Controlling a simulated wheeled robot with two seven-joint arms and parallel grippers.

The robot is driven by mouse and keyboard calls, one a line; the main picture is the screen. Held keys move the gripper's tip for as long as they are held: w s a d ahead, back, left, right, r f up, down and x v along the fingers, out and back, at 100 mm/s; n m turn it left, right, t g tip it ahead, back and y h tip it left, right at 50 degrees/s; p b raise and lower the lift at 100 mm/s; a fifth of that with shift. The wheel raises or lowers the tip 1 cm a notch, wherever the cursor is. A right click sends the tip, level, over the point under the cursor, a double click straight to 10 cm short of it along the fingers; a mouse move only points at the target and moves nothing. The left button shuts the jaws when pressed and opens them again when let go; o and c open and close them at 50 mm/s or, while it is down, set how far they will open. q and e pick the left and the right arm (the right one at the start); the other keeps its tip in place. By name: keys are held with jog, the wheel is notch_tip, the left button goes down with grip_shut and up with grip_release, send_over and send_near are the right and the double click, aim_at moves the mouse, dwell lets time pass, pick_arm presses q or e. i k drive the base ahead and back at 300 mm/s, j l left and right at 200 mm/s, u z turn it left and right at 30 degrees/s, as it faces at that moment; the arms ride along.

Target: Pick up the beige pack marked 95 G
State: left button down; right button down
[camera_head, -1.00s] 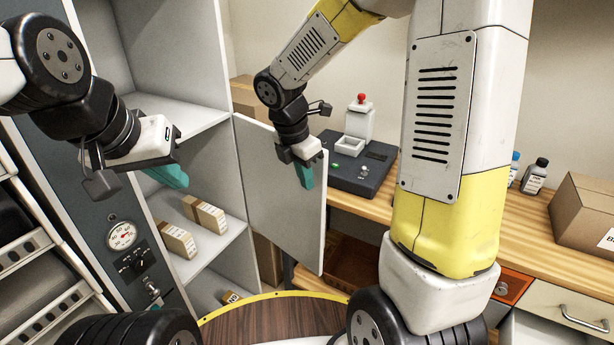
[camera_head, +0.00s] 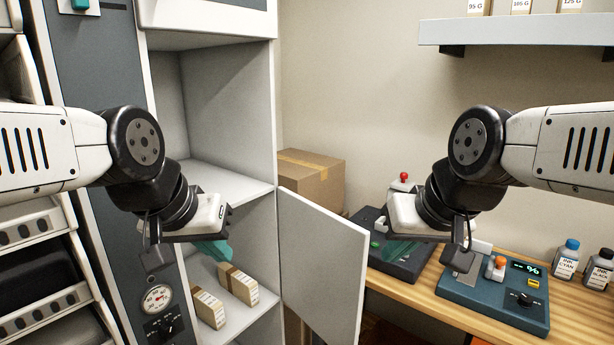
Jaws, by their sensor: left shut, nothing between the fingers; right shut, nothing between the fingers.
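The beige pack marked 95 G (camera_head: 475,7) stands at the left end of a row on the wall shelf (camera_head: 520,32), at the top right. Its upper part is cut off by the picture's top edge. Beside it stand similar packs, one seemingly marked 105 G (camera_head: 520,6) and one marked 125 G (camera_head: 571,5). My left gripper (camera_head: 213,250) is shut and empty in front of the open cabinet. My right gripper (camera_head: 398,250) is shut and empty above the workbench, well below and left of the 95 G pack. Neither gripper touches a pack.
The cabinet door (camera_head: 322,262) stands open between my grippers. The workbench (camera_head: 420,298) holds a blue device with a display (camera_head: 497,296) and ink bottles (camera_head: 566,260). A cardboard box (camera_head: 312,178) stands behind the door.

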aim_at(209, 308)
jog(key=k+j+u, duration=0.2)
jog(key=u, duration=0.15)
jog(key=k+j+u, duration=0.35)
jog(key=i+l, duration=0.3)
jog(key=i, duration=0.2)
jog(key=i+l, duration=0.3)
jog(key=i, duration=0.15)
